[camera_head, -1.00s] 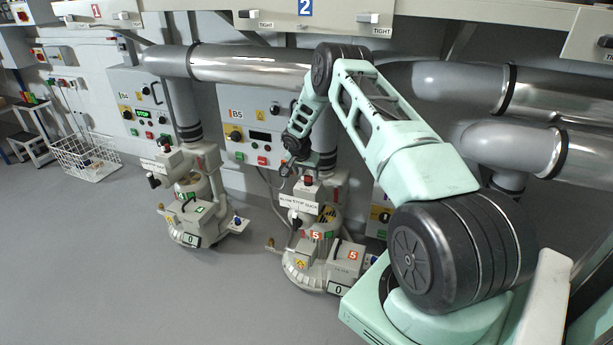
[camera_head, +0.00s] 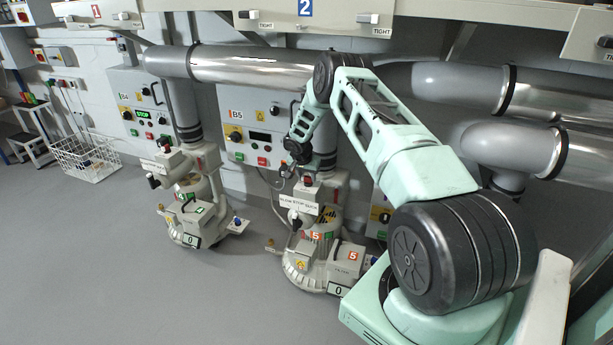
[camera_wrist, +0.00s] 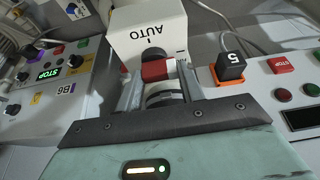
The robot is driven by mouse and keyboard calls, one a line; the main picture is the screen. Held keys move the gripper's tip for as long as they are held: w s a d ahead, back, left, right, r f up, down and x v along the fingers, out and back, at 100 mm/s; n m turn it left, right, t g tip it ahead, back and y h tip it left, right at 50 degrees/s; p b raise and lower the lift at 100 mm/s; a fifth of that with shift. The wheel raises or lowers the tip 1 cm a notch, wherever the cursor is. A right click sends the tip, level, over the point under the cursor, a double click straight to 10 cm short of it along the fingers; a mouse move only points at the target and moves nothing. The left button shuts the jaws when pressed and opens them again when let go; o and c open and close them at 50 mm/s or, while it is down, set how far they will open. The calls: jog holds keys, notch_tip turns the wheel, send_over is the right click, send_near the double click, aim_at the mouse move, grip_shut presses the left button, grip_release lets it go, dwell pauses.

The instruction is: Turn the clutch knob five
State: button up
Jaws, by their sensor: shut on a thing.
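In the wrist view my gripper (camera_wrist: 158,70) has a finger on each side of a red block-shaped knob (camera_wrist: 155,70) and is shut on it. The knob stands in front of a white box marked AUTO (camera_wrist: 150,30), with a dark round part behind it. I see no clutch label on it. In the head view my wrist is over the top of blower 5 (camera_head: 325,270), close to its red top part (camera_head: 308,180). The fingertips are too small to make out there.
A black cube marked 5 (camera_wrist: 231,66) on an orange base stands to the right of my gripper. Panel B5 (camera_head: 250,138) is behind blower 5. Blower 4 (camera_head: 190,215) stands to the left. The floor in front is clear.

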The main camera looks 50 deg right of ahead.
jog(key=n, duration=0.2)
jog(key=n+t+y, duration=0.1)
jog(key=n, duration=0.2)
jog(key=shift+s+r+t+p, duration=0.1)
jog(key=shift+s+t+p, duration=0.1)
jog(key=shift+t+p, duration=0.15)
jog(key=n, duration=0.2)
jog(key=n+t+y, duration=0.1)
jog(key=n, duration=0.1)
jog(key=shift+s+d+y+p, duration=0.15)
jog(key=shift+s+y+p, duration=0.05)
jog(key=shift+y+p, duration=0.15)
jog(key=n, duration=0.1)
jog(key=n+y+b, duration=0.1)
jog(key=n, duration=0.2)
jog(key=shift+f, duration=0.25)
jog(key=shift+s+d+r+n+y+b, duration=0.1)
jog(key=shift+n+y+b, duration=0.4)
jog(key=shift+n+b, duration=0.5)
jog(key=shift+d+n+y+b, duration=0.1)
jog(key=shift+n+y+b, duration=0.45)
jog(key=shift+n, duration=0.65)
jog(key=shift+g, duration=0.25)
jog(key=o, duration=1)
